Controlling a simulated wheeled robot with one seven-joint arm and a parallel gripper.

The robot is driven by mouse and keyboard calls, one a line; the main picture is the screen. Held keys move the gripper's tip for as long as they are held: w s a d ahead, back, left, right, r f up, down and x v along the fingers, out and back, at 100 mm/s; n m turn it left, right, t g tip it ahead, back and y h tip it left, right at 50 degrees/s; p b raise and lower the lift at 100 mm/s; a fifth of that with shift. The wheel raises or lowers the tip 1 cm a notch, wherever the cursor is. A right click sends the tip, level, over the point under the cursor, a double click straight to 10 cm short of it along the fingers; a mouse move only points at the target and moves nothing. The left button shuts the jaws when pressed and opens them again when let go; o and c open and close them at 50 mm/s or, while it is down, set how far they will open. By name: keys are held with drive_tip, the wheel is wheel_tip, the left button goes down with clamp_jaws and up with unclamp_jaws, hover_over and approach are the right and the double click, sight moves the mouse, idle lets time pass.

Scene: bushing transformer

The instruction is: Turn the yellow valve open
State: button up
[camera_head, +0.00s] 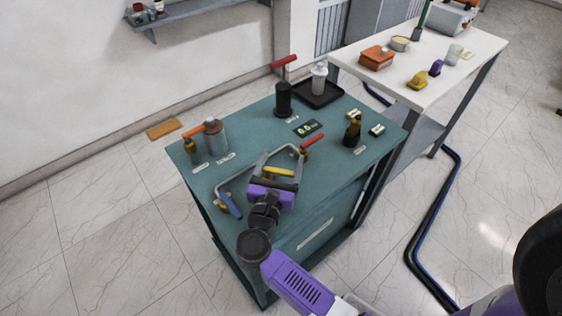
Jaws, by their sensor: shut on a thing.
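The yellow valve handle (280,171) lies on the pipe run at the front of the teal cabinet's top (255,128). My gripper (278,166) reaches over the cabinet's front edge from below. Its two dark fingers stand on either side of the yellow handle and are shut on it. The handle lies roughly crosswise in the picture. The valve body under it is hidden by my gripper.
A blue-handled valve (230,205) sits left of my gripper and a red-handled valve (313,139) to its right. A grey canister (214,136), a black cylinder with a red handle (284,97) and a black tray (318,93) stand behind. A white table (440,75) is at right.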

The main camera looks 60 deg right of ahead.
idle(0.3)
drive_tip(key=o, duration=2.1)
wheel_tip(320, 180, up, 20)
drive_tip(key=shift+p, duration=0.3)
